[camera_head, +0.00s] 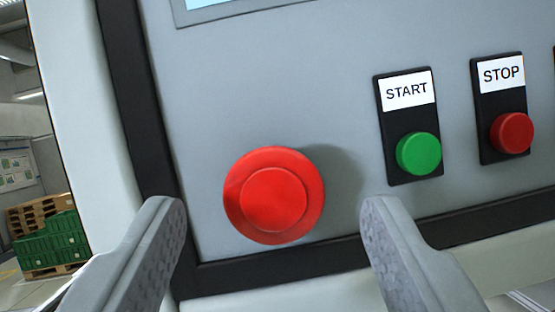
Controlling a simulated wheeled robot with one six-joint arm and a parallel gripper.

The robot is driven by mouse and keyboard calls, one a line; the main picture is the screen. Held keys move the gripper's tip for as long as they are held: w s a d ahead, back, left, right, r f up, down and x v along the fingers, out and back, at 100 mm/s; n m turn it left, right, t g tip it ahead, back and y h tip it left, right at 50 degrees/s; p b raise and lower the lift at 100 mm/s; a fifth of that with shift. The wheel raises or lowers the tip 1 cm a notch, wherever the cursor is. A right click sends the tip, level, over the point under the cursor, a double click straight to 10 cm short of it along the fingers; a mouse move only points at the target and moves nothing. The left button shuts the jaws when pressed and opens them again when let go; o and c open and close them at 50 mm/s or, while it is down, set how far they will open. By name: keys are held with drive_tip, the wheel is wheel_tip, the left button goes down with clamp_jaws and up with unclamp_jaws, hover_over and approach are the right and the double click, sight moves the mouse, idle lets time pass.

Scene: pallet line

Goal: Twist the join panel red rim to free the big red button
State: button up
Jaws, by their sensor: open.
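The big red button (273,199) sits on the lower left of the grey join panel (290,90). Its wider red rim (236,212) surrounds the raised round cap. My gripper (272,205) is open, with one finger to the left of the button and the other to its right. Both fingers appear apart from the rim, with grey panel showing between. How far the fingertips are from the panel face is hard to tell. Nothing is held between the fingers.
A green START button (418,154) and a smaller red STOP button (512,132) are to the right. A screen edge (215,10) shows at the top. A dark frame (130,90) borders the panel. Green crates (48,243) and wooden pallets (38,212) stand far left.

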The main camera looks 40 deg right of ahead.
drive_tip(key=shift+x, duration=1.4)
drive_tip(key=c, duration=1)
drive_tip(key=shift+m, duration=0.4)
drive_tip(key=m+g+h, duration=0.1)
drive_tip(key=m+g, duration=0.1)
drive_tip(key=m, duration=0.2)
drive_tip(key=shift+a+m, duration=0.1)
drive_tip(key=shift+m, duration=0.3)
drive_tip(key=shift+m+g+h, duration=0.5)
drive_tip(key=shift+m+g, duration=0.7)
drive_tip(key=shift+m, duration=0.8)
